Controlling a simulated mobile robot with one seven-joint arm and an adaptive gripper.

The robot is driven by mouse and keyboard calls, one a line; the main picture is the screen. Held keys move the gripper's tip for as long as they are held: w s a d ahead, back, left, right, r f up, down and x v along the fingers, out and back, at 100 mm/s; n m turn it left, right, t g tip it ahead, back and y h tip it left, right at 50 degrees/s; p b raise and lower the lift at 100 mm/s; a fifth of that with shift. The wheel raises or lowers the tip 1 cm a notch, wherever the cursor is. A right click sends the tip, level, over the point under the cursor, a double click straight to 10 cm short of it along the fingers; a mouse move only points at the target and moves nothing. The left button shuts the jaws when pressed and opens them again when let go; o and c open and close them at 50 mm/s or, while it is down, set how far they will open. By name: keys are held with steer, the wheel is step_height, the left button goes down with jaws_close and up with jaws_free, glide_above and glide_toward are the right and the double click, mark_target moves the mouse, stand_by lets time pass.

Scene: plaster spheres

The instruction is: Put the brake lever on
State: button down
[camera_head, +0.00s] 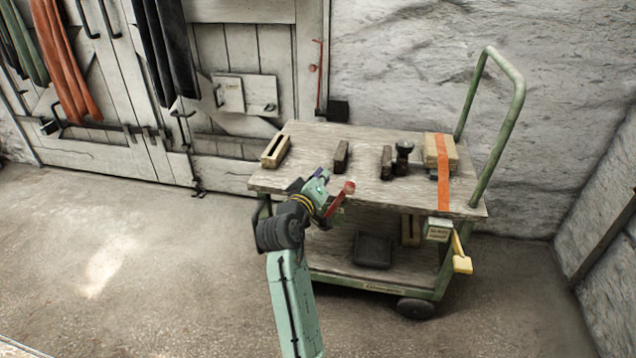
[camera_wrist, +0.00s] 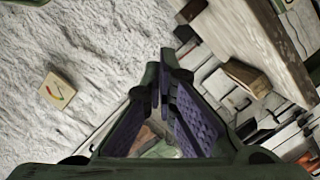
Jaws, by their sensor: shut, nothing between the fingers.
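A yellow lever with a flat paddle end (camera_head: 462,264) hangs beside a small labelled box (camera_head: 438,230) at the front right of the green cart. A red lever with a round knob (camera_head: 349,187) shows at the cart's front edge, close beside my gripper in the picture. The label is too small to read, so I cannot tell for certain which is the brake lever. My gripper (camera_head: 322,176) is by the front left part of the cart top, well left of the yellow lever. In the wrist view my gripper (camera_wrist: 166,65) has its purple-padded fingers closed together, empty.
The cart's wooden top (camera_head: 310,140) bears several blocks, a black knobbed object (camera_head: 403,155) and an orange strap (camera_head: 443,178). A green handle (camera_head: 515,85) rises at its right. A dark tray (camera_head: 373,250) sits on the lower shelf. Open floor (camera_head: 160,270) lies left.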

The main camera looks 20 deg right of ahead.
mark_target(347, 184)
steer(key=shift+w+d+f+p, duration=0.3)
steer(key=shift+d+f, duration=0.55)
steer(key=shift+d, duration=0.3)
steer(key=shift+w+d+f+p, duration=0.15)
steer(key=shift+w+d+f, duration=0.1)
steer(key=shift+d+f, duration=0.75)
steer(key=shift+d+r, duration=0.15)
steer(key=shift+d, duration=0.1)
steer(key=shift+s+d+f+m, duration=0.3)
steer(key=shift+s+d+m, duration=0.4)
steer(key=shift+d, duration=0.25)
steer(key=shift+r, duration=0.1)
